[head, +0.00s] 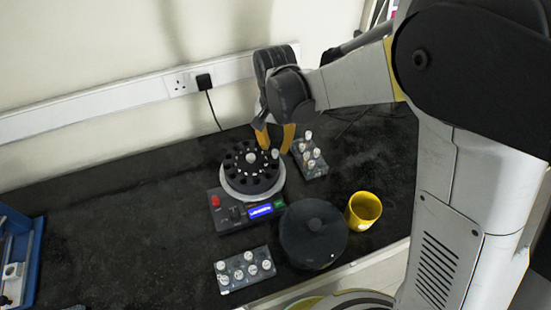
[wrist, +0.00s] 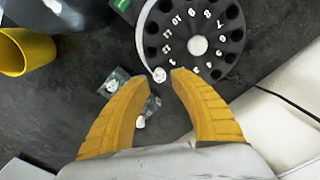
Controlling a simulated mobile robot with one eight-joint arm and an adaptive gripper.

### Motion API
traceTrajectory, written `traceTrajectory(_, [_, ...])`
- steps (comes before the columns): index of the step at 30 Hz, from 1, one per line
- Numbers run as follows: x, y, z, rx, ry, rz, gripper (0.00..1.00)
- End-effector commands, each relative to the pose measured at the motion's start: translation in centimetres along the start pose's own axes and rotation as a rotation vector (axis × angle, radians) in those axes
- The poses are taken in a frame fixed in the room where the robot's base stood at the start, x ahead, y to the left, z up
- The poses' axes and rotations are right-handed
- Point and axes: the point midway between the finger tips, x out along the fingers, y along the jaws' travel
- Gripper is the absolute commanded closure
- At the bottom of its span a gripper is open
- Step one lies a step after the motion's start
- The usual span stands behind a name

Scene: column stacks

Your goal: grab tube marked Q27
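My gripper (head: 274,148) is open, its yellow fingers pointing down over the right edge of the black centrifuge rotor (head: 244,176). In the wrist view the gripper (wrist: 164,78) has a clear gap between its fingertips. A white tube cap (wrist: 159,75) shows in that gap at the rotor's rim; it also shows in the head view (head: 275,153). The fingers look apart from it. A rack (head: 316,169) of white-capped tubes stands right of the rotor, partly hidden by the left finger in the wrist view. Another rack (head: 224,280) of several capped tubes is in front. I cannot read Q27 on any cap.
The centrifuge base (head: 228,216) has a lit blue display. Its round dark lid (head: 313,234) lies in front of it, beside a yellow mug (head: 363,210). A blue box (head: 30,262) stands at far left. A wall socket is behind.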

Motion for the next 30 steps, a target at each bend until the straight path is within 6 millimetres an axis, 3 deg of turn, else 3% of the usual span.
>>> traceTrajectory(3, [2.4, 0.1, 0.0, 0.0, 0.0, 0.0, 0.72])
traceTrajectory(7, [4.0, 0.1, 0.0, 0.0, 0.0, 0.0, 0.72])
traceTrajectory(14, [3.9, 0.1, 0.1, 0.0, 0.0, 0.0, 0.73])
traceTrajectory(17, [3.9, 0.1, 0.1, 0.0, 0.0, 0.0, 0.95])
traceTrajectory(18, [3.9, 0.1, 0.1, 0.0, 0.0, 0.0, 0.96])
traceTrajectory(30, [3.8, 0.1, 0.0, 0.0, 0.0, 0.0, 0.97])
